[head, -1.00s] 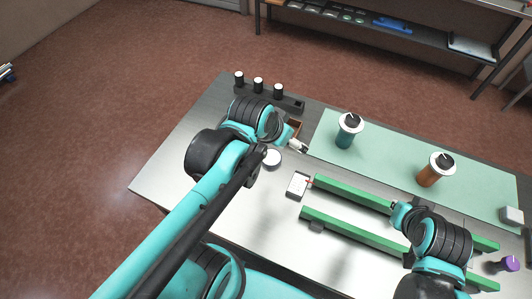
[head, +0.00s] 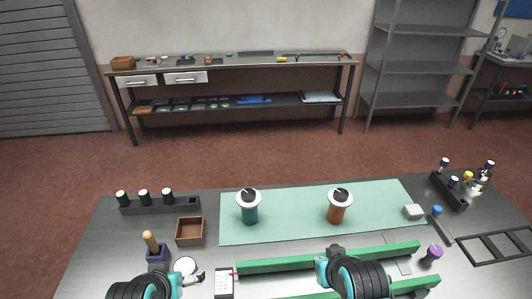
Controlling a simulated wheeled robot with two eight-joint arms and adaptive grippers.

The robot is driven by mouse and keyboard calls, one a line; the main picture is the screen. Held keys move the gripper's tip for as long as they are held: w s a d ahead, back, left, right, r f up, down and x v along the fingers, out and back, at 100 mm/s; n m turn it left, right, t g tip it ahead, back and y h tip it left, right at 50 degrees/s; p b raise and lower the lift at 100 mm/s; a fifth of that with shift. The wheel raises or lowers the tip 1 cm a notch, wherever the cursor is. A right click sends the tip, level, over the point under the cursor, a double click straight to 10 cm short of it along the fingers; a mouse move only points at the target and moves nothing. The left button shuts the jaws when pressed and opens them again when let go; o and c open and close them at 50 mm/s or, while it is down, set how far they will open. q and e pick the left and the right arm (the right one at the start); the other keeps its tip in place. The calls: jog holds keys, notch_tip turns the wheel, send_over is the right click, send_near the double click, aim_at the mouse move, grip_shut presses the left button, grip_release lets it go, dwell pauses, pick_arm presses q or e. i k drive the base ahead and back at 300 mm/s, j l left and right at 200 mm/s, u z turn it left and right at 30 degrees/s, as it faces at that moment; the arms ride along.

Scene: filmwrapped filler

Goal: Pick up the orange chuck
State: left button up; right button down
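The orange chuck (head: 337,213) stands upright on the green mat (head: 290,226), right of the mat's middle. It has an orange-brown body, a wide white collar and a black top. A similar teal chuck (head: 249,214) stands to its left. My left gripper (head: 197,276) is low at the left, near a white round piece (head: 185,265), well apart from both chucks. Its fingers are too small to read. My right arm's end is at the bottom, in front of the orange chuck and apart from it.
Green rails (head: 290,264) lie in front of the mat. A brown box (head: 190,231), a black rack (head: 160,205) and a wooden-handled tool (head: 151,241) are at left. A grey-white block (head: 413,212), a purple-topped item (head: 432,254) and a bottle rack (head: 449,190) are at right.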

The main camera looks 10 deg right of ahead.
aim_at(337, 209)
jog(key=k+l+z, duration=0.35)
jog(key=l+z, duration=0.15)
jog(key=z, duration=1.15)
